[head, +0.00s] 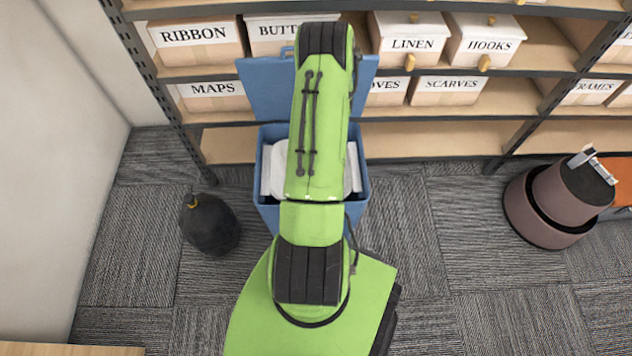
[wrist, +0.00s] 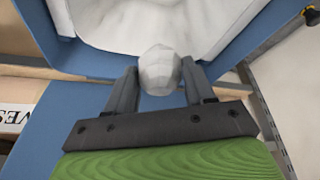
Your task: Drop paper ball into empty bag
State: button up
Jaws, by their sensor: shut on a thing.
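A white, faceted paper ball (wrist: 160,68) sits between the fingertips of my gripper (wrist: 160,82) in the wrist view. My gripper is shut on it. A white bag (wrist: 160,22) lines a blue bin and shows just past the ball in the wrist view. In the head view the blue bin (head: 262,203) stands on the carpet, and parts of the white bag (head: 272,168) show on both sides of my arm. My arm hides the bag's middle, my gripper and the ball there. How high the ball is over the bag I cannot tell.
The bin's blue lid (head: 262,92) stands open against a shelf rack (head: 420,140) with labelled boxes. A dark rounded object (head: 210,224) is on the carpet at left. A brownish round machine (head: 558,202) stands at right. The carpet (head: 430,235) between it and the bin is clear.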

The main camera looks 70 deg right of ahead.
jog(key=shift+f, duration=0.95)
jog(key=o, duration=1.1)
jog(key=shift+r, duration=0.1)
jog(key=p+v, duration=0.4)
jog(key=v, duration=1.1)
jog(key=shift+s+a+r, duration=0.1)
jog(key=shift+s+r, duration=0.1)
jog(key=shift+r, duration=0.15)
